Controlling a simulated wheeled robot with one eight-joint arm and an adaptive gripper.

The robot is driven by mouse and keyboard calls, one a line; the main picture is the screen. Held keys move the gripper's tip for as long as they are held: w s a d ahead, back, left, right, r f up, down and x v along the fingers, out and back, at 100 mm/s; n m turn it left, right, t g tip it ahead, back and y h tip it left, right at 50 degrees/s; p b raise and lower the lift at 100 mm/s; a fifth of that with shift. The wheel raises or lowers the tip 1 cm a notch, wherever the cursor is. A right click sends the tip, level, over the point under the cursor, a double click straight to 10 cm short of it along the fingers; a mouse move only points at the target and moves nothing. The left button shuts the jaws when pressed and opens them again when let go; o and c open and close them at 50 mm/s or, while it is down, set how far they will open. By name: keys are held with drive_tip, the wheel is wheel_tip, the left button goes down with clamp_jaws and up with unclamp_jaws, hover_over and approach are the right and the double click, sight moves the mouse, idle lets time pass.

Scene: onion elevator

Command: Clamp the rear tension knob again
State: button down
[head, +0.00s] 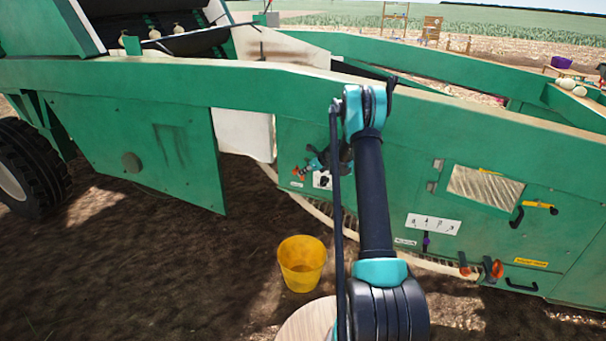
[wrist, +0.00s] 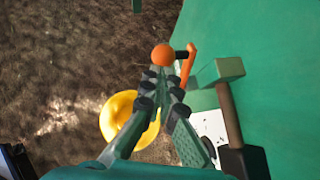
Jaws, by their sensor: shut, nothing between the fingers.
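An orange ball-shaped knob (wrist: 162,55) sits just beyond my fingertips in the wrist view. A short dark stem joins it to an orange lever (wrist: 188,62) beside the green panel. Orange parts (head: 298,172) also show in the head view, low on the machine's side; I cannot tell the ball from the lever there. My gripper (wrist: 164,80) is shut and empty, its tips at or just short of the ball; contact cannot be told. In the head view my gripper (head: 309,168) is small and partly dark against the panel.
A green block (wrist: 230,68) and a brown bar with a black block (wrist: 243,160) stick out right of my fingers. A yellow bucket (head: 301,262) stands on the soil below. More orange knobs (head: 493,268) are farther right on the green machine (head: 440,125).

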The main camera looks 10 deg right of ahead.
sight(294, 172)
drive_tip(key=a+h, duration=0.1)
drive_tip(key=a+g+h, duration=0.1)
drive_tip(key=h, duration=0.1)
drive_tip(key=shift+w+a+r+n+g, duration=0.1)
drive_tip(key=shift+w+a+n+g, duration=0.05)
drive_tip(key=shift+w+n+g, duration=0.2)
drive_tip(key=shift+w+a+f+g+h, duration=0.1)
drive_tip(key=shift+w+a+g+h, duration=0.2)
drive_tip(key=shift+h, duration=0.3)
drive_tip(key=shift+w+a+f+g+h, duration=0.15)
drive_tip(key=shift+a+h, duration=0.25)
drive_tip(key=shift+h, duration=0.2)
drive_tip(key=shift+w+a+f+n+g+h, duration=0.1)
drive_tip(key=shift+w+a+f+g+h, duration=0.1)
drive_tip(key=shift+a+f+g+h, duration=0.45)
drive_tip(key=shift+w+a+f+n+g+h, duration=0.15)
drive_tip(key=shift+w+a+f+h, duration=0.15)
drive_tip(key=shift+h, duration=0.7)
drive_tip(key=shift+w+a+f+n+g+h, duration=0.15)
drive_tip(key=shift+a+f+g+h, duration=0.15)
drive_tip(key=shift+a+h, duration=0.4)
drive_tip(key=shift+d, duration=0.15)
